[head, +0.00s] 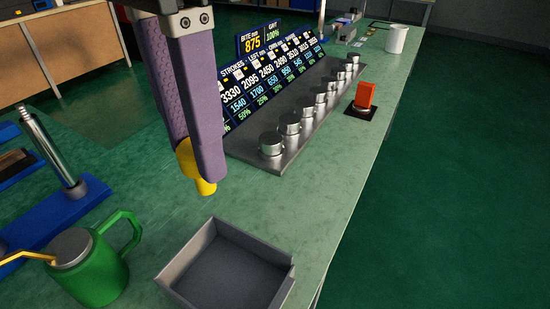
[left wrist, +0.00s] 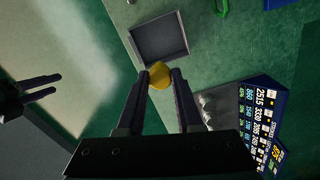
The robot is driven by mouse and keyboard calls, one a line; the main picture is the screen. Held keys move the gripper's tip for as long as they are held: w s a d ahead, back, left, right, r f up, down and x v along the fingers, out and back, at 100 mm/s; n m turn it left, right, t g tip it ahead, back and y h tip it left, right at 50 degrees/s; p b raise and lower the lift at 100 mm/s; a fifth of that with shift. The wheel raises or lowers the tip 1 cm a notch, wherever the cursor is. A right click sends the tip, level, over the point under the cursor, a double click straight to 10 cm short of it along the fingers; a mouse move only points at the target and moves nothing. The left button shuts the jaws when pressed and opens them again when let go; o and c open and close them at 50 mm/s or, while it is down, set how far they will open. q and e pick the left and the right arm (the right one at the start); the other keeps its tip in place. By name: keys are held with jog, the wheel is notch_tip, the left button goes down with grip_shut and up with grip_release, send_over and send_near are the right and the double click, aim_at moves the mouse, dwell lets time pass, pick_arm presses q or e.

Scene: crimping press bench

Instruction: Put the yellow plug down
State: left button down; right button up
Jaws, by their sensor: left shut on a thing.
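The yellow plug (head: 206,188) is held between the fingertips of my left gripper (head: 197,160), which points down over the green bench. Its lower end sticks out below the fingers, and the fingers hide part of its upper end. The plug shows as a round yellow end in the left wrist view (left wrist: 160,75), between the two fingertips. It looks apart from the bench top, but the exact gap is hard to tell. My right gripper (left wrist: 52,85) shows at the left edge of the left wrist view, with its two fingers apart and nothing between them.
A grey open tray (head: 281,283) looks empty at the front. A green mug (head: 100,275) stands left of it. A metal strip with several round knobs (head: 271,144) and a display panel (head: 236,92) stand behind. A red block (head: 365,94) sits at the right edge.

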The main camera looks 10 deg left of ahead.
aim_at(203, 192)
pick_arm(q)
jog(key=f+b, duration=0.2)
jog(key=f, duration=0.7)
jog(key=f+b, duration=0.2)
jog(key=f, duration=0.7)
jog(key=shift+s+a+b, duration=0.1)
jog(key=shift+s+b, duration=0.1)
jog(key=shift+b, duration=0.15)
pick_arm(e)
jog(key=f, duration=0.5)
jog(key=shift+s+a+f, duration=0.1)
jog(key=shift+s+f, duration=0.1)
jog(key=shift+f, duration=0.05)
pick_arm(q)
jog(key=c, duration=0.6)
grip_release()
jog(key=shift+o, duration=0.2)
notch_tip(203, 192, up, 12)
jog(key=p, duration=0.4)
jog(key=shift+r, duration=0.1)
pick_arm(e)
notch_tip(203, 192, up, 4)
jog(key=shift+f, duration=0.1)
